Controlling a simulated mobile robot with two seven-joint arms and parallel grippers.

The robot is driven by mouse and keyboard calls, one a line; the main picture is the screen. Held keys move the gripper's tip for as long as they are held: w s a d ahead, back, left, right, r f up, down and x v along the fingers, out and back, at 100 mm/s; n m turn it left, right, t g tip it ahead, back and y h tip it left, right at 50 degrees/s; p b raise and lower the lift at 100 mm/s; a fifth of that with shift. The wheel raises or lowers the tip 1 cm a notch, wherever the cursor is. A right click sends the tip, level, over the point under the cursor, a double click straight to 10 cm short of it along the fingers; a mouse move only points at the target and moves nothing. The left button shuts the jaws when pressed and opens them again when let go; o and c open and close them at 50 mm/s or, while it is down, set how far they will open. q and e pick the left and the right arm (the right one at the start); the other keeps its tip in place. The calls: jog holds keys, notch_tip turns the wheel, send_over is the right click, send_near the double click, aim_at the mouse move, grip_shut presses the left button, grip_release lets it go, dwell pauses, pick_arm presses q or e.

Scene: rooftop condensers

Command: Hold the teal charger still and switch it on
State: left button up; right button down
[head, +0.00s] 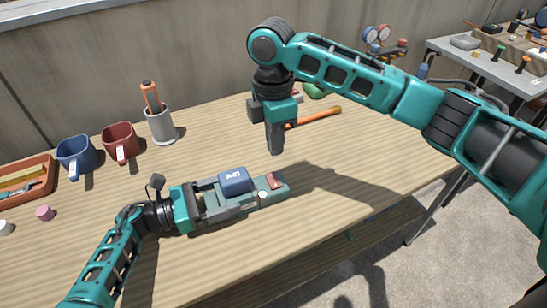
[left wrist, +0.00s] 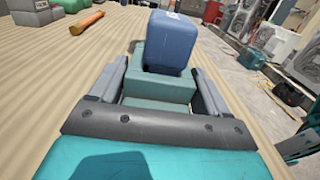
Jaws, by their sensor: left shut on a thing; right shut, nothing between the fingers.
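The teal charger (head: 250,205) lies on the wooden bench with a blue battery block (head: 236,180) seated on top. A red switch (head: 274,181) is at its right end; I cannot tell which way it is set. A small pale spot (head: 262,194) shows on its near side. My left gripper (head: 217,207) is shut on the charger from the left. In the left wrist view the charger (left wrist: 158,88) sits between the fingers, with the battery (left wrist: 170,43) beyond hiding the switch. My right gripper (head: 276,150) is shut and empty, pointing down behind the charger, apart from it.
An orange-handled tool (head: 320,117) lies behind my right gripper. A blue mug (head: 77,157), a red mug (head: 120,143) and a grey cup (head: 160,127) with a tool stand at the back left, beside an orange tray (head: 47,187). The bench right of the charger is clear.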

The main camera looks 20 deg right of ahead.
jog(key=shift+s+r, duration=0.15)
jog(key=shift+r, duration=1)
jog(key=shift+s+r, duration=0.15)
jog(key=shift+r, duration=0.95)
pick_arm(q)
jog(key=o, duration=1.4)
jog(key=a, duration=0.5)
jog(key=a+b, duration=0.1)
jog(key=a, duration=0.1)
jog(key=shift+s+a+f, duration=0.1)
jog(key=shift+s+a, duration=0.1)
jog(key=shift+s, duration=0.05)
jog(key=shift+a, duration=0.8)
pick_arm(e)
jog(key=shift+f, duration=0.65)
pick_arm(q)
jog(key=shift+s, duration=0.1)
